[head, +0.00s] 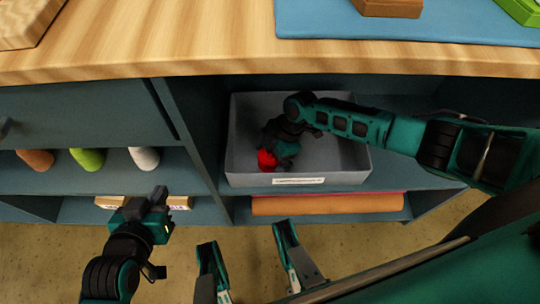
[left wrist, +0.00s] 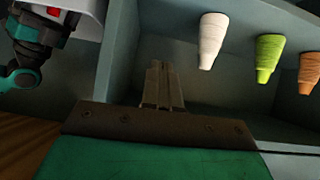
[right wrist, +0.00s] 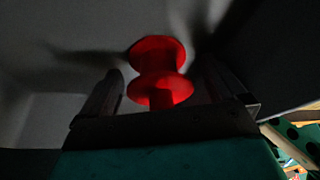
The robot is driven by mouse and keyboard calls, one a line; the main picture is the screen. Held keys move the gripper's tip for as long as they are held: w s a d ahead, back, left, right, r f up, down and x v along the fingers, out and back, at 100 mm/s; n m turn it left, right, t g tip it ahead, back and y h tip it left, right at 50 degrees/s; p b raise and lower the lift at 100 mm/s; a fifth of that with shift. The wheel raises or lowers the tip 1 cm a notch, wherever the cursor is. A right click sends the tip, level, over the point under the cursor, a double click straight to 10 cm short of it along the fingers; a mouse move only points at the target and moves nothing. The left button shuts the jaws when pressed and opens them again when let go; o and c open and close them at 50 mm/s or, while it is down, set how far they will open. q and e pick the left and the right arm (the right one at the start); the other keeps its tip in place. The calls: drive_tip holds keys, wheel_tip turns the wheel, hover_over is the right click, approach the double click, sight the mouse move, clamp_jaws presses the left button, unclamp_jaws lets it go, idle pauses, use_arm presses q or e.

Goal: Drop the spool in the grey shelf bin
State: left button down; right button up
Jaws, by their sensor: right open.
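The grey shelf bin (head: 348,179) stands in the open shelf under the tabletop, a white label on its front. My right gripper (head: 272,148) reaches down inside it, partly hidden by its own wrist. The red spool (head: 266,160) is in the bin at that gripper. In the right wrist view the spool (right wrist: 158,55) lies between the two fingers (right wrist: 165,100), which are apart with gaps on both sides. Whether it rests on the bin floor is hard to tell. My left gripper (head: 155,200) is empty, low in front of the shelves; its fingers (left wrist: 163,85) are together.
Brown, green and white thread cones (head: 145,158) stand on the shelf to the left. Orange and red folded material (head: 327,204) lies below the bin. A blue mat (head: 410,27) with blocks is on the wooden tabletop (head: 190,45).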

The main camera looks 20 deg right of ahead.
drive_tip(key=shift+r, duration=0.1)
drive_tip(key=shift+r, duration=0.2)
use_arm(q)
drive_tip(key=p, duration=0.1)
drive_tip(key=a+r+p, duration=0.1)
drive_tip(key=p, duration=0.1)
drive_tip(key=shift+s+r, duration=0.2)
drive_tip(key=shift+s, duration=0.15)
use_arm(e)
drive_tip(key=v, duration=0.7)
drive_tip(key=shift+d+r, duration=0.1)
use_arm(q)
drive_tip(key=shift+r, duration=0.1)
